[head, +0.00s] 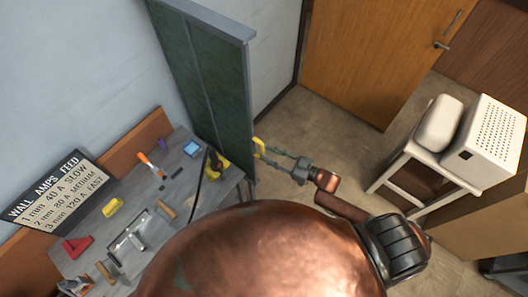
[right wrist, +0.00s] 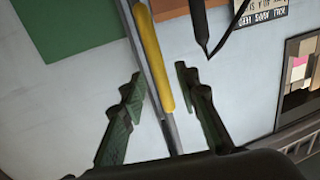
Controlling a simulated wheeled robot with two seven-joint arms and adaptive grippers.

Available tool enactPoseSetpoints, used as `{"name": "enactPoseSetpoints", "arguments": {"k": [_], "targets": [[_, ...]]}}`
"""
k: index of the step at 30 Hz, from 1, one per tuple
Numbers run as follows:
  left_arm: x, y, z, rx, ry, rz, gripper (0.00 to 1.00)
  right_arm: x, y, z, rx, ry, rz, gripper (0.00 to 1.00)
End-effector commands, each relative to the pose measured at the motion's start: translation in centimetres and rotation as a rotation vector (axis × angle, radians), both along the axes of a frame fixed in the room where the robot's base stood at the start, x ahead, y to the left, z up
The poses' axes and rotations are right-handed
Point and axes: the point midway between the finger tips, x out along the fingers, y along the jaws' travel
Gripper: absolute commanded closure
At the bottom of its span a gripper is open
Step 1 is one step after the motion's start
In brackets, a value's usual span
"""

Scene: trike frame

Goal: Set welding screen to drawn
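The welding screen (head: 218,85) is a tall dark green panel in a grey frame, standing behind the workbench near the wall. A yellow handle (head: 259,147) is on its edge at the right. My right gripper (head: 268,155) is at this handle. In the right wrist view my right gripper (right wrist: 159,80) is open, with one finger on each side of the yellow handle (right wrist: 152,58) and a visible gap on both sides. A grey frame bar runs along the handle there. Whether a finger touches the handle is unclear. My left gripper is not in view.
The workbench (head: 83,262) with several tools stands at the left. A yellow and black tool (head: 217,165) lies near the screen. A white perforated box (head: 492,140) sits on a stand at the right. Floor (head: 335,140) is clear between screen, door (head: 372,55) and stand.

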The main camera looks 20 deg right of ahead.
Motion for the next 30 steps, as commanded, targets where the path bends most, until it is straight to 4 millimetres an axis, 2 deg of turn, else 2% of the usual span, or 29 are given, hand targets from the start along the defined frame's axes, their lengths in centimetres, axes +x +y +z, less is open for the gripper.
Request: {"name": "enactPoseSetpoints", "arguments": {"k": [6, 12, 17, 30], "targets": [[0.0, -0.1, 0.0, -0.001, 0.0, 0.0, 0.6, -3.5, -3.3, -0.2, -0.003, 0.004, 0.0, 0.71], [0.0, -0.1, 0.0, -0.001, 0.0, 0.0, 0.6, -5.6, -5.2, -0.1, -0.001, 0.001, 0.0, 0.71], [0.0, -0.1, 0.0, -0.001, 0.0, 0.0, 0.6, -6.2, -5.9, 0.0, -0.001, 0.001, 0.001, 0.71], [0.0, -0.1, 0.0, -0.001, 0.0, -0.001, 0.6, -6.3, -5.9, 0.0, -0.001, 0.001, 0.001, 0.71]]}}
